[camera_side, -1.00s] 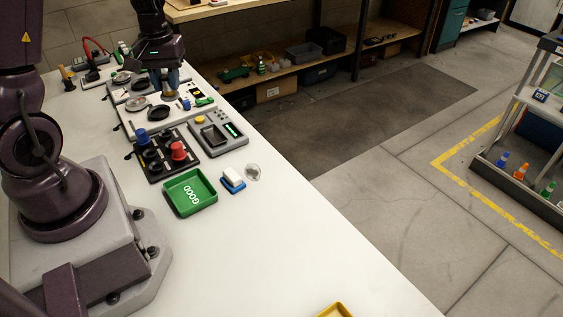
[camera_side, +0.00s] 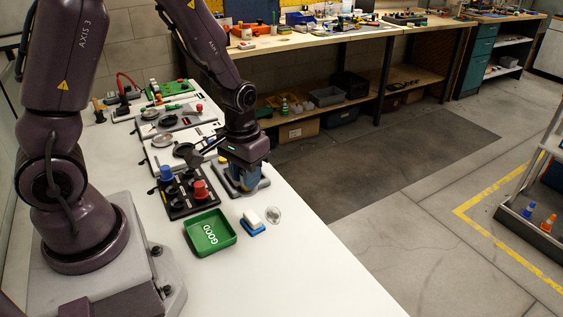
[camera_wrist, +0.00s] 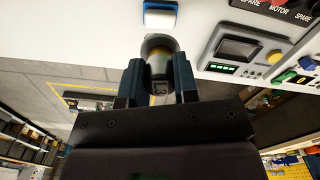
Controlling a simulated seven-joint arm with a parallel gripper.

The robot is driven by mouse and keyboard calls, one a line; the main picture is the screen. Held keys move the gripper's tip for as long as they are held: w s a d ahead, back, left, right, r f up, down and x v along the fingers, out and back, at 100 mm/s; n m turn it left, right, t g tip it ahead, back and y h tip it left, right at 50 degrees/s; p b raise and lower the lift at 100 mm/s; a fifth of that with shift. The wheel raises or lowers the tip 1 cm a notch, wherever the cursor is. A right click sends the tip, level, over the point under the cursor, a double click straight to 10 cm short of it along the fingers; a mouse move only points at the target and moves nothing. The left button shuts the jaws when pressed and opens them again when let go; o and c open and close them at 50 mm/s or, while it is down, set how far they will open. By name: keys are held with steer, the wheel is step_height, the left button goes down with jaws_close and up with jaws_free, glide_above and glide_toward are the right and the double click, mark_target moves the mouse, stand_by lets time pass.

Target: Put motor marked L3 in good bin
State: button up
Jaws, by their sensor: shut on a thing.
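My gripper (camera_side: 243,180) is shut on a metal motor (camera_wrist: 159,64), which sits between the two dark fingers in the wrist view. A small pale label on the motor carries marks that look like L3, though they are tiny. The green good bin (camera_side: 228,240), marked GOOD, lies on the white bench nearer the camera than my gripper. It looks empty.
A black board (camera_side: 178,212) with a blue and a red cap stands beside the bin. The bench (camera_side: 290,270) is clear in front.

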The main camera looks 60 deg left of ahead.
steer(key=s+f+n, duration=0.2)
steer(key=s, duration=0.1)
steer(key=s+a+f+n, duration=0.1)
steer(key=s+f+n, duration=0.1)
steer(key=s+n, duration=0.1)
steer(key=s+f+n, duration=0.2)
steer(key=n, duration=0.1)
steer(key=shift+s+a, duration=0.3)
steer(key=shift+s, duration=0.1)
steer(key=shift+a+f+n, duration=0.1)
steer(key=shift+a+n, duration=0.1)
steer(key=shift+n, duration=0.7)
steer(key=shift+f, duration=1.9)
steer(key=shift+f, duration=0.2)
steer(key=o, duration=1)
steer(key=shift+c, duration=1.3)
